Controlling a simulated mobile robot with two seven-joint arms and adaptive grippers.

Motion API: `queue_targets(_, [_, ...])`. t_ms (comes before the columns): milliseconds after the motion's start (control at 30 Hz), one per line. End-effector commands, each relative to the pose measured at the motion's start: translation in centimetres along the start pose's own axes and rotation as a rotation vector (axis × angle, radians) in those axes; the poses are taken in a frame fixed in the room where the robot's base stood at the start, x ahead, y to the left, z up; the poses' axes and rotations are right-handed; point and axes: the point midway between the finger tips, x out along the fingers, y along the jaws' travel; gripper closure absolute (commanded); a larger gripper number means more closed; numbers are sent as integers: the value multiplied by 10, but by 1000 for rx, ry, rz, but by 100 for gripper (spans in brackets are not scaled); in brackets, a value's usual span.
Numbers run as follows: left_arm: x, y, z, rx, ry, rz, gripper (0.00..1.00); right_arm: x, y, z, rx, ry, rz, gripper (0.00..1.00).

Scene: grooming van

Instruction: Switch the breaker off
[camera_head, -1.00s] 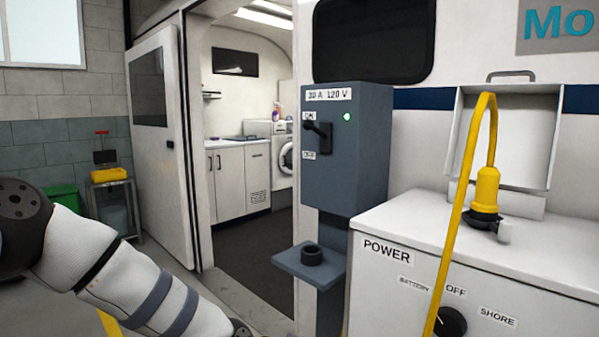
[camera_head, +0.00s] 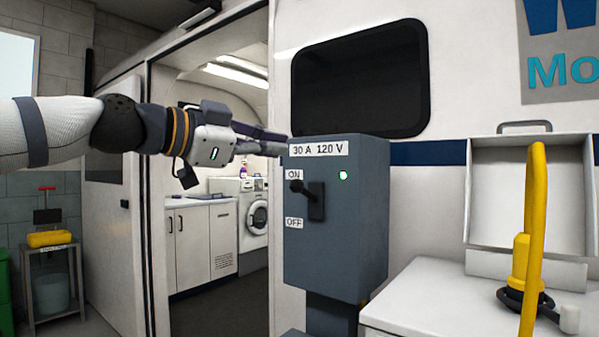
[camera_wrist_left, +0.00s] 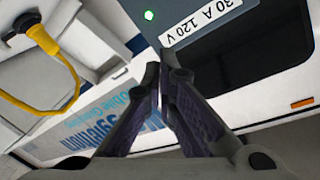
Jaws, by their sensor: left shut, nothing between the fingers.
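The breaker box (camera_head: 338,240) is a grey-blue box labelled "30 A 120 V" in the middle of the head view. Its black lever (camera_head: 309,197) points up toward the ON label (camera_head: 294,175); the OFF label (camera_head: 294,223) is below. A green light (camera_head: 343,175) glows on the box. My left gripper (camera_head: 284,144) is shut and empty, at the box's upper left edge in the picture. My right gripper is not in view.
A white cabinet (camera_head: 400,310) with a yellow plug and cable (camera_head: 521,270) stands at the right. The van doorway is left of the box, with a washing machine (camera_head: 250,215) inside. Open space lies before the box's lower left side.

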Motion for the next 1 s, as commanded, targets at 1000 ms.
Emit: queue_targets(1000, [87, 0, 38, -2, -1, -1, 100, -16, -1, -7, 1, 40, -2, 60])
